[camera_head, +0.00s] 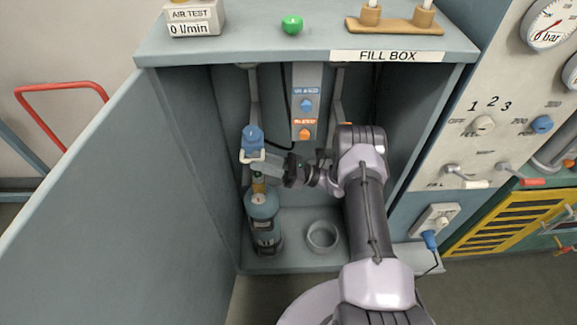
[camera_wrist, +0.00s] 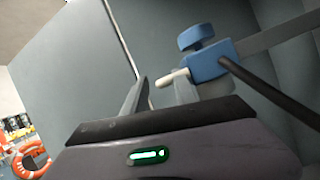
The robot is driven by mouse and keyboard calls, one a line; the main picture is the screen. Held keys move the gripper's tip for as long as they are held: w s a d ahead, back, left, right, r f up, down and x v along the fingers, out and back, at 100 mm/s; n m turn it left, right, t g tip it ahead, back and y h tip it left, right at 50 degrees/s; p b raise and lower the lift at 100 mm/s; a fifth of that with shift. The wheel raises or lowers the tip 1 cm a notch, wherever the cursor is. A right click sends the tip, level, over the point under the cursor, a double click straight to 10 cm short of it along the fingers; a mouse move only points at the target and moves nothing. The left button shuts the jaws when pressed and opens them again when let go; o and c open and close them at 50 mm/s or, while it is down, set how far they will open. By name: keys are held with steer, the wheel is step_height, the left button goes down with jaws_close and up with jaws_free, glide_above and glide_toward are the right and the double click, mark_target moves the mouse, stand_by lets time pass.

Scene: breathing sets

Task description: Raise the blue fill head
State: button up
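A cream handle (camera_head: 252,157) sits at the lower part of the head. My gripper (camera_head: 264,171) is just below and right of the head, level with the top of the cylinder. In the wrist view the head (camera_wrist: 212,66) is beyond the fingers (camera_wrist: 160,97), which stand apart. The end of the cream handle (camera_wrist: 172,78) shows at the gap between them; whether they touch it cannot be told.
An open door (camera_head: 120,190) bounds the left side. A second, empty round holder (camera_head: 322,237) is right of the cylinder. A dark hose (camera_wrist: 265,90) runs from the head.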

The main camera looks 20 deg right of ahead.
steer(key=v, duration=1.3)
steer(key=shift+w, duration=0.1)
